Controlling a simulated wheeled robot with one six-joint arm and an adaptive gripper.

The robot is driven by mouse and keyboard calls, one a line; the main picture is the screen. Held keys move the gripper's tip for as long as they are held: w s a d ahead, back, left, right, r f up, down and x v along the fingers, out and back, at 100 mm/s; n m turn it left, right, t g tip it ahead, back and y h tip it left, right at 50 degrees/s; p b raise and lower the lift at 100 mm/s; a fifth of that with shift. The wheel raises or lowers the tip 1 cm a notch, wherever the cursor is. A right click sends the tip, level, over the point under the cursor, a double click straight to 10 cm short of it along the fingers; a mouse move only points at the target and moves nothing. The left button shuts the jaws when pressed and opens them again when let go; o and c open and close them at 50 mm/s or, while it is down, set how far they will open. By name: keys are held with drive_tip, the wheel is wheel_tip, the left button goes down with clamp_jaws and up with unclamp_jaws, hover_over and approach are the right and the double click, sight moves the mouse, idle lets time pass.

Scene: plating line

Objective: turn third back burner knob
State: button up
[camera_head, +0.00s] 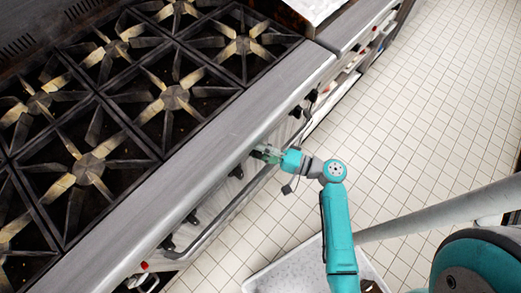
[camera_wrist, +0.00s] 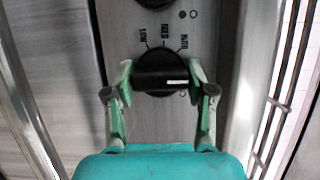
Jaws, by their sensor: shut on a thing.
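In the wrist view a round black burner knob (camera_wrist: 161,74) with a white mark on its grip bar sits on the grey metal stove front. My gripper (camera_wrist: 161,76) has one green finger on each side of this knob and is shut on it. Lettering and small circles are printed on the panel around the knob. In the head view my gripper (camera_head: 262,153) is at the stove's front panel, and the held knob is hidden there. Other black knobs, such as one (camera_head: 236,172) to the lower left, show along the panel. I cannot tell which knob in the row is held.
The stove top has several black burner grates (camera_head: 175,97). A metal rail (camera_head: 215,222) runs along the front below the knobs. Part of another knob (camera_wrist: 155,3) shows above the held one. A pale tray (camera_head: 290,272) is near my arm. White tiled floor (camera_head: 440,100) lies open at the right.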

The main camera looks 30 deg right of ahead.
drive_tip(key=o, duration=1.1)
drive_tip(key=shift+v, duration=5.9)
drive_tip(key=shift+f, duration=0.1)
